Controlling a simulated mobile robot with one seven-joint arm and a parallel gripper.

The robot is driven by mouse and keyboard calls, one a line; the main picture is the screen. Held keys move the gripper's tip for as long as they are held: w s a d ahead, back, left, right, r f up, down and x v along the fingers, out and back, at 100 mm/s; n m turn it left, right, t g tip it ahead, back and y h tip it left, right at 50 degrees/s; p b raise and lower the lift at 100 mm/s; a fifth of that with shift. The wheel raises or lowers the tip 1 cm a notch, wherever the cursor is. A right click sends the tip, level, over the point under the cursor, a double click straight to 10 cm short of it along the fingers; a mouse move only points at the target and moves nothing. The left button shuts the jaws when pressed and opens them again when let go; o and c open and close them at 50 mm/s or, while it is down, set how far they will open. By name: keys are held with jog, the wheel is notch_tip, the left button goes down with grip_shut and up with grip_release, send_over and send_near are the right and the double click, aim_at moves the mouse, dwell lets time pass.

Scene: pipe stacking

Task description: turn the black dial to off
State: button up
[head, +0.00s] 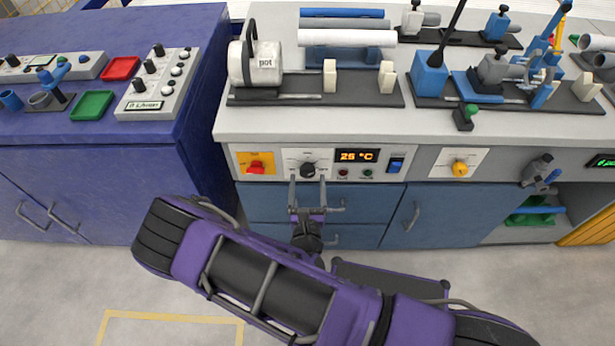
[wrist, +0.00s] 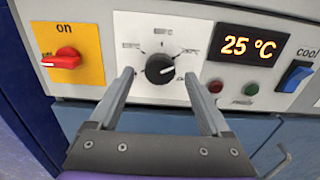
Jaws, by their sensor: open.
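The black dial (head: 308,169) is on a white panel on the front of the grey-topped bench. In the wrist view the dial (wrist: 160,69) has a white pointer line aimed to the right and slightly down. Small printed labels surround it; they are too blurred to read surely. My gripper (head: 307,180) is in front of the panel, just below the dial. In the wrist view my gripper (wrist: 158,75) is open and empty, with one finger on each side of the dial. I cannot tell whether either finger touches the panel.
Left of the dial is a red switch (wrist: 62,58) on a yellow plate marked "on". Right are a display (wrist: 248,46) reading 25 °C, red and green buttons, and a blue rocker switch (wrist: 298,76). Drawer handles (head: 335,205) protrude below.

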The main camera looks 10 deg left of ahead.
jog(key=shift+x, duration=1.25)
grip_shut()
